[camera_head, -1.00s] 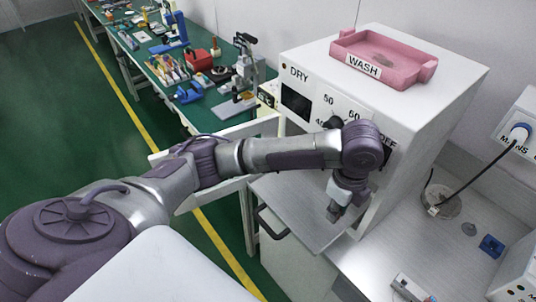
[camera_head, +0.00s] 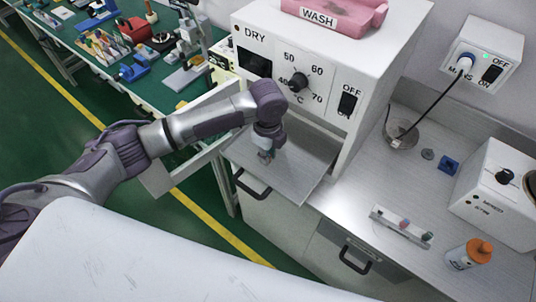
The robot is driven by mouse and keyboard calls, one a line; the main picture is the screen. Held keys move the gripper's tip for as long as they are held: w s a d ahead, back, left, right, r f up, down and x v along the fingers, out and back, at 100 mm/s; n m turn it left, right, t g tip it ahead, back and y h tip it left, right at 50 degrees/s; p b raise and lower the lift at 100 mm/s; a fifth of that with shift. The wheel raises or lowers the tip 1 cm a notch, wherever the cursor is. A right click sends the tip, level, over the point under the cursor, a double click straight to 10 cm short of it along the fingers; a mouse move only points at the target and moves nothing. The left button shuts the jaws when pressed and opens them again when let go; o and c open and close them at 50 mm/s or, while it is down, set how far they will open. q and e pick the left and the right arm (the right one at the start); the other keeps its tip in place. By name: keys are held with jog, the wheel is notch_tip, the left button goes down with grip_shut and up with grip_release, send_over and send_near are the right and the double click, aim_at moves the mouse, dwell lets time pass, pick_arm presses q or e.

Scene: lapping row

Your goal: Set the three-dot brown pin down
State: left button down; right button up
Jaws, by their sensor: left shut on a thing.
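My left gripper (camera_head: 265,156) is shut and points down over the open flat door (camera_head: 295,178) of the white DRY oven. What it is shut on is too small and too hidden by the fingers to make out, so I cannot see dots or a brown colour. I cannot tell whether it touches the door surface. A small metal holder (camera_head: 390,222) with several small coloured pieces lies on the steel bench to the right. My right gripper is not in view.
The oven (camera_head: 322,38) stands behind the door with a pink WASH tray (camera_head: 345,16) on top. Bare bench lies around the holder.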

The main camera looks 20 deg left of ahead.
pick_arm(q)
jog(key=shift+f, duration=0.85)
jog(key=shift+d, duration=0.1)
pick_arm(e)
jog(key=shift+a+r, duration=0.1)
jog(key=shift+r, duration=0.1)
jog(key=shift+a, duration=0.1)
pick_arm(q)
jog(key=shift+f, duration=0.15)
jog(key=c, duration=1.1)
grip_release()
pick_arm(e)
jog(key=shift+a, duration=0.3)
pick_arm(q)
jog(key=shift+r, duration=0.4)
notch_tip(320, 180, up, 12)
jog(key=shift+f+b, duration=0.2)
jog(key=shift+b, duration=0.65)
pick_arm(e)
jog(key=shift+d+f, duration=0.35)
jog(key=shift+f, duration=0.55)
